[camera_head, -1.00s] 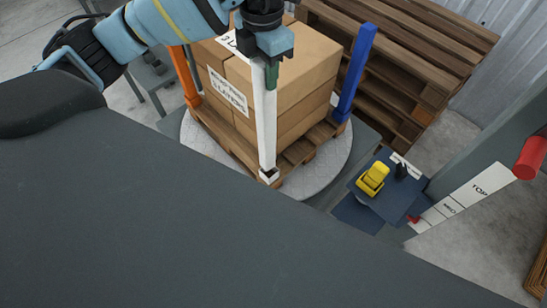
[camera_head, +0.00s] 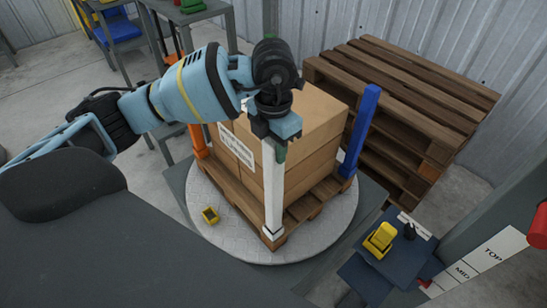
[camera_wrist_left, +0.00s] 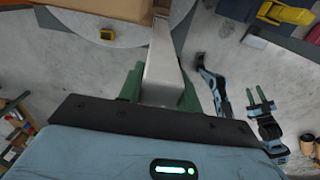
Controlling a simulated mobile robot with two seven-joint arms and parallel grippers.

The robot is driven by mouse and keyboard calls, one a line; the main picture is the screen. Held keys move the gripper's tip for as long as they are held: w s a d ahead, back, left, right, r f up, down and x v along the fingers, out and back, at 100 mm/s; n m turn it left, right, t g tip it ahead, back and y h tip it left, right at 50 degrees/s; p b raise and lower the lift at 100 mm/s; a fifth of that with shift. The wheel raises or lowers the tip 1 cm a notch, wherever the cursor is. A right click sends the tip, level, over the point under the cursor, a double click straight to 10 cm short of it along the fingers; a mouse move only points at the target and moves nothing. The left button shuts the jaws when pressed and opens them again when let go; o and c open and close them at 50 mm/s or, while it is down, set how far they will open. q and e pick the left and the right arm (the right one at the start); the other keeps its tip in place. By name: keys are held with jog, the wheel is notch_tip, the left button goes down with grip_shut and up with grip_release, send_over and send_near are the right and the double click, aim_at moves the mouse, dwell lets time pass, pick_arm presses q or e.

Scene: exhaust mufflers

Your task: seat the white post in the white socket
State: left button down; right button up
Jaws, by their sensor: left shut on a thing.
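My left gripper (camera_head: 276,148) is shut on the upper end of the white post (camera_head: 273,190). The post stands nearly upright at the near corner of the loaded pallet. Its lower end meets the white socket (camera_head: 272,233); I cannot tell how deep it sits. In the left wrist view, the green fingers of my left gripper (camera_wrist_left: 161,85) press on both sides of the white post (camera_wrist_left: 163,62). The socket cannot be made out there. My right gripper (camera_wrist_left: 257,96) shows in that view with its fingers apart and empty, away from the post.
Cartons (camera_head: 310,130) fill the pallet on a round turntable (camera_head: 335,225). A blue post (camera_head: 359,130) and an orange post (camera_head: 197,140) stand at other corners. A yellow object (camera_head: 380,238) sits on a blue stand at right.

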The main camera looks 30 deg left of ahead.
aim_at(274, 173)
pick_arm(q)
notch_tip(274, 173, down, 3)
jog(key=shift+r, duration=0.1)
jog(key=shift+f, duration=0.4)
pick_arm(e)
jog(key=shift+w+r, duration=0.15)
jog(key=shift+w, duration=0.35)
pick_arm(q)
jog(key=shift+f, duration=0.15)
jog(key=c, duration=1)
grip_release()
jog(key=shift+o, duration=0.2)
pick_arm(e)
jog(key=shift+s, duration=0.1)
